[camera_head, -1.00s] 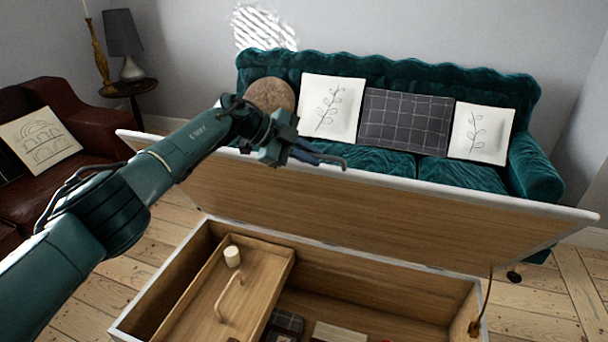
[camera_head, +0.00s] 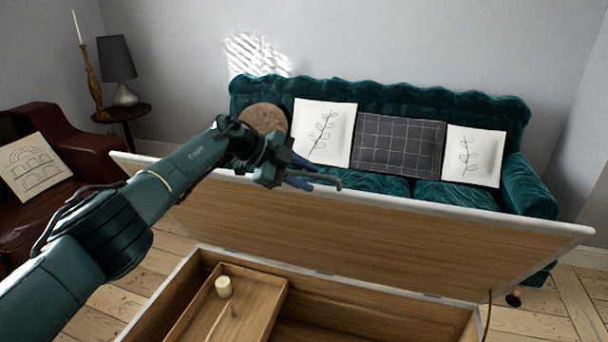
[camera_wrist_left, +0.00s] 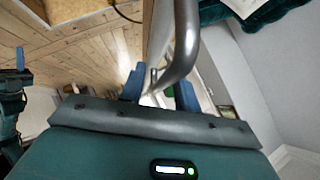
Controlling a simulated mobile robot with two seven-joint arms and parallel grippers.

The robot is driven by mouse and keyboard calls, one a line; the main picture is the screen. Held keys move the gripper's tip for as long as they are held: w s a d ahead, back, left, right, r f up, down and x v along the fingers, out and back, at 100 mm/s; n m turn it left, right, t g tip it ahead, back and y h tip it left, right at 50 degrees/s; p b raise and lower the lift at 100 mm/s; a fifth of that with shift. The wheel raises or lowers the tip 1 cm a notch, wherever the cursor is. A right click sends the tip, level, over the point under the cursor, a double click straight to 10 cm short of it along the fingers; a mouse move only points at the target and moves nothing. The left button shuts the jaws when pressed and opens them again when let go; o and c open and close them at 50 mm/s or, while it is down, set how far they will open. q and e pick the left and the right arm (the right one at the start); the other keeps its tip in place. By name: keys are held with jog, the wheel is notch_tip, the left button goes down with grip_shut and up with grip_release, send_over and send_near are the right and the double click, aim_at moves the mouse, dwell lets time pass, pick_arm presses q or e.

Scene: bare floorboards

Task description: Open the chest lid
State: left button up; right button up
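The chest lid (camera_head: 390,238) stands raised and leans back, its wooden inner face toward me and its pale edge on top. The open chest (camera_head: 380,293) is below it. My left gripper (camera_head: 315,182) is at the lid's upper edge, left of centre. Its blue fingers (camera_wrist_left: 160,92) are apart in the left wrist view, with a curved grey metal bar (camera_wrist_left: 187,45) passing by them. I cannot tell whether they touch it. My right arm is outside the head view; part of it, with a blue fingertip (camera_wrist_left: 20,58), shows at the left of the wrist view.
Inside the chest is a wooden tray (camera_head: 255,300) with a white cylinder (camera_head: 223,287). Behind the lid stands a green sofa (camera_head: 400,95) with cushions. A brown armchair (camera_head: 80,155) and a side table (camera_head: 125,113) with a lamp are at the left.

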pick_arm(q)
jog(key=shift+r, duration=0.1)
jog(key=b+v, duration=0.1)
jog(key=v, duration=1.2)
jog(key=shift+s, duration=0.1)
jog(key=s+d+f+n+t+h+p, duration=0.1)
jog(key=s+d+f+n+t+h, duration=0.4)
jog(key=s+d+f+h, duration=0.6)
jog(key=s+a+f+n+t+y, duration=0.1)
jog(key=s+a+f+n+y, duration=0.4)
jog(key=s+f, duration=0.3)
jog(key=s+a+f+n+t+y+p, duration=0.1)
jog(key=s+a+f+n+y, duration=0.4)
jog(key=s+f+n+y, duration=0.1)
jog(key=s+a+f+n+t+y, duration=0.1)
jog(key=s+a+f+n+y, duration=0.4)
jog(key=s+f, duration=0.5)
jog(key=shift+s+a+n+y, duration=0.3)
jog(key=shift+a+y, duration=0.3)
jog(key=shift+y, duration=0.6)
